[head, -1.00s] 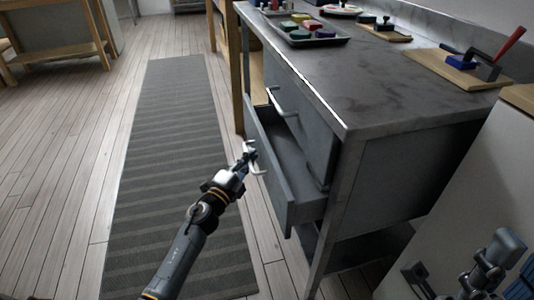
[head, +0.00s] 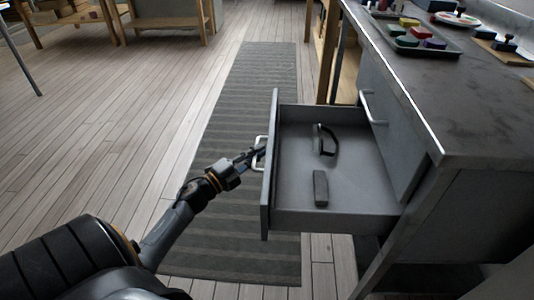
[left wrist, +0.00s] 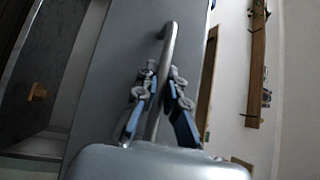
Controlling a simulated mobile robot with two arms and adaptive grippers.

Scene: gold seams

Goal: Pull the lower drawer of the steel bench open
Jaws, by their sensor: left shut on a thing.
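The lower drawer (head: 345,219) of the steel bench (head: 464,150) stands far out, and its inside shows in the head view. A dark block and a dark handled tool lie in it. My left gripper (head: 256,156) is shut on the drawer's pale bar handle (head: 259,152), at the outer face of the drawer front. In the left wrist view the two fingers (left wrist: 158,95) sit on either side of the bar handle (left wrist: 166,60). My right gripper is not in view.
The upper drawer, with its own handle (head: 370,108), is shut. A tray (head: 426,48) of coloured blocks stands on the bench top. A striped grey mat (head: 240,110) lies on the wooden floor, which is clear to the left.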

